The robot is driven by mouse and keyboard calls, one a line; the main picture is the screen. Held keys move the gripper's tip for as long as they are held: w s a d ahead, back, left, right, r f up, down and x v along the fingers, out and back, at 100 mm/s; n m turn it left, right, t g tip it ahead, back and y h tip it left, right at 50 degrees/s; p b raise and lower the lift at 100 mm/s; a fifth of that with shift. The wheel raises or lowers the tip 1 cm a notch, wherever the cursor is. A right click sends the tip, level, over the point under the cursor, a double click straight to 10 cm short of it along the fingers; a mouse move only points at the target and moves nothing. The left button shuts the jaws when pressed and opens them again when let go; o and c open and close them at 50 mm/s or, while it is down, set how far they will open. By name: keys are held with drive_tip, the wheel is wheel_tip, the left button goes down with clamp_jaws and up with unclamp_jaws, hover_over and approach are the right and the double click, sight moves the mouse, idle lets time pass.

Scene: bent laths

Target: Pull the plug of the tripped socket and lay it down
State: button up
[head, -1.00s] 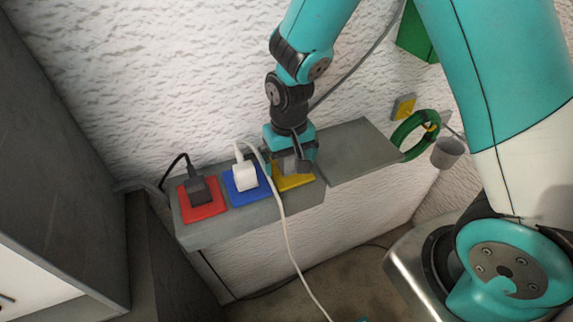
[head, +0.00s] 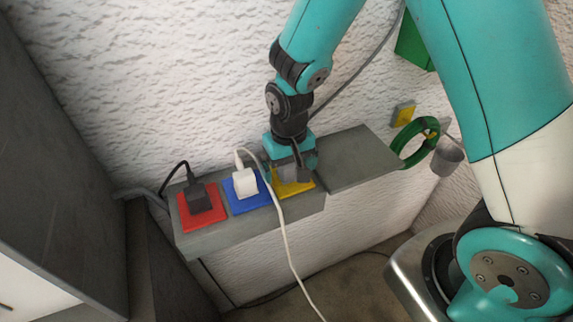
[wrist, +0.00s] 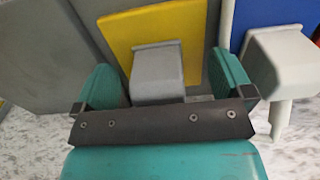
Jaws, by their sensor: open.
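A grey plug (wrist: 158,75) sits in the yellow socket plate (head: 297,187), the right one of three on a grey ledge. My gripper (head: 291,168) is over this plug. In the wrist view its two teal fingers are open, one on each side of the plug, with a gap visible on both sides. A white plug (head: 244,182) with a white cord stands in the blue socket plate (head: 236,203), close beside my gripper. A black plug (head: 198,198) with a black cord stands in the red socket plate (head: 208,217). I see no clear tripped mark on any socket.
The grey ledge (head: 235,235) has a bare flat part (head: 355,165) to the right of the sockets. The white cord (head: 284,235) runs past my gripper to the floor. A green ring (head: 402,138) and a grey cup (head: 447,160) are farther right.

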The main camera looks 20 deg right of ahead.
idle(0.4)
drive_tip(key=c, duration=1.8)
drive_tip(key=shift+o, duration=0.2)
drive_tip(key=shift+r+p, duration=2.55)
drive_tip(key=shift+r, duration=0.5)
